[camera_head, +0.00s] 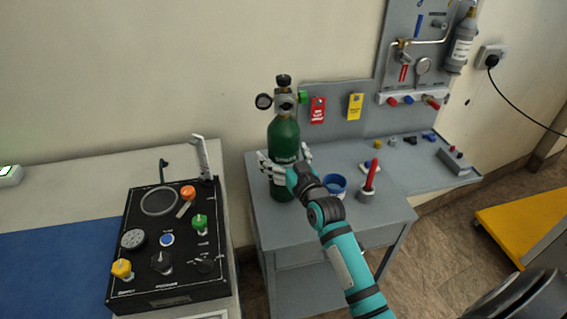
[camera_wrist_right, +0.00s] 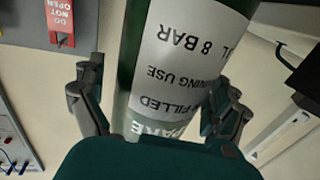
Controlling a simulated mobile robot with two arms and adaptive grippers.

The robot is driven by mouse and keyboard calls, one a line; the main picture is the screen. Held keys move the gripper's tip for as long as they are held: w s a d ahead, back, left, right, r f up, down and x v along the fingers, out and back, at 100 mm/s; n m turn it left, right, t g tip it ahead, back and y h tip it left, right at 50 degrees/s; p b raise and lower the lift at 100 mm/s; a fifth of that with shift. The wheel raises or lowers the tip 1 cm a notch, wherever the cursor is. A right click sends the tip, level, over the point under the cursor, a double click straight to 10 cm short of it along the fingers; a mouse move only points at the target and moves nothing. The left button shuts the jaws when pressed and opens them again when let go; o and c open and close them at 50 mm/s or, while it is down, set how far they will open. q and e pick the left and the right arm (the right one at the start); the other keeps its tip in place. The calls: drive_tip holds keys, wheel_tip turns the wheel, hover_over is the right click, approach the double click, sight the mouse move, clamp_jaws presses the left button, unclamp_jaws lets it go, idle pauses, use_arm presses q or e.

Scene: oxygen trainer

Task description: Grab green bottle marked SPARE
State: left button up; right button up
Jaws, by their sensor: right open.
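The green bottle (camera_head: 284,138) stands upright on the grey bench, with a valve and gauge on top. In the right wrist view the bottle (camera_wrist_right: 133,45) fills the middle, and its white label (camera_wrist_right: 180,70) shows upside-down print with "PARE" readable at its end. My right gripper (camera_head: 285,160) is open at the bottle's lower half, with one finger on each side. In the wrist view the fingers of the right gripper (camera_wrist_right: 155,95) flank the bottle; whether they touch it I cannot tell. The bottle's lower front is partly hidden by the gripper. My left gripper is out of view.
A blue cup (camera_head: 334,185) and a holder with a red-handled tool (camera_head: 370,178) stand right of the bottle on the grey bench (camera_head: 400,208). Red and yellow tags (camera_head: 318,110) hang behind. A black control box (camera_head: 170,243) sits on the left table.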

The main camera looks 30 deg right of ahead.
drive_tip(key=c, duration=1.6)
drive_tip(key=shift+r, duration=0.45)
drive_tip(key=shift+c, duration=0.5)
drive_tip(key=shift+d+f, duration=0.1)
